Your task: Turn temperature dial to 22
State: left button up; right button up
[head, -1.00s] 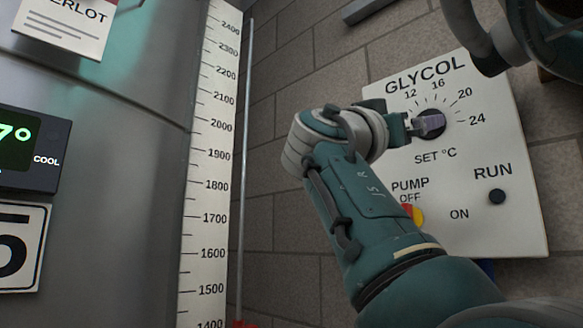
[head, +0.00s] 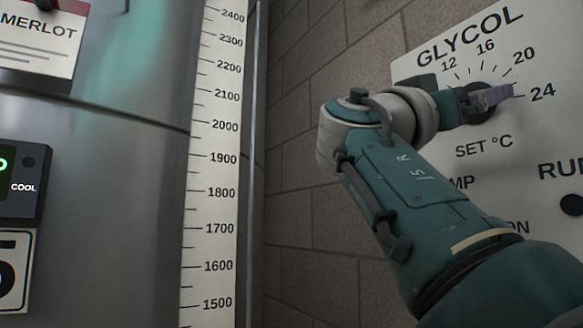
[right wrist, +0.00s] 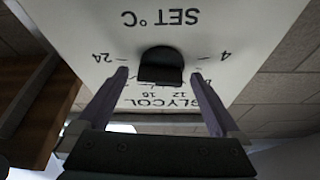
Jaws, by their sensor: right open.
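The temperature dial is a dark round knob (head: 488,118) on the white GLYCOL panel (head: 425,65), above "SET °C". Scale numbers 12, 16, 20 and 24 show around it. My right gripper (head: 490,97) is in front of the dial and partly hides it in the head view. In the right wrist view the panel is upside down and the black knob (right wrist: 160,65) lies between the purple fingertips of my open right gripper (right wrist: 160,76), with a gap on each side. I cannot make out where the dial points. My left gripper is not in view.
Below the dial, my right arm covers part of the pump labels; a dark RUN button (head: 571,205) is at the right edge. A steel tank (head: 110,170) with a tall level scale (head: 212,180) stands on the left. A brick wall (head: 320,120) lies behind.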

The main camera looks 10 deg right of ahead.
jog(key=c, duration=1.3)
jog(key=shift+f+n+t+b, duration=0.2)
jog(key=shift+n+t+b, duration=0.2)
jog(key=shift+n+b, duration=0.25)
jog(key=shift+c, duration=0.4)
jog(key=shift+s+r+n+t+y+b, duration=0.1)
jog(key=shift+n+t+y+b, duration=0.35)
jog(key=shift+n, duration=0.6)
jog(key=shift+r+n+t+y, duration=0.15)
jog(key=shift+n+t, duration=0.5)
jog(key=shift+n, duration=0.35)
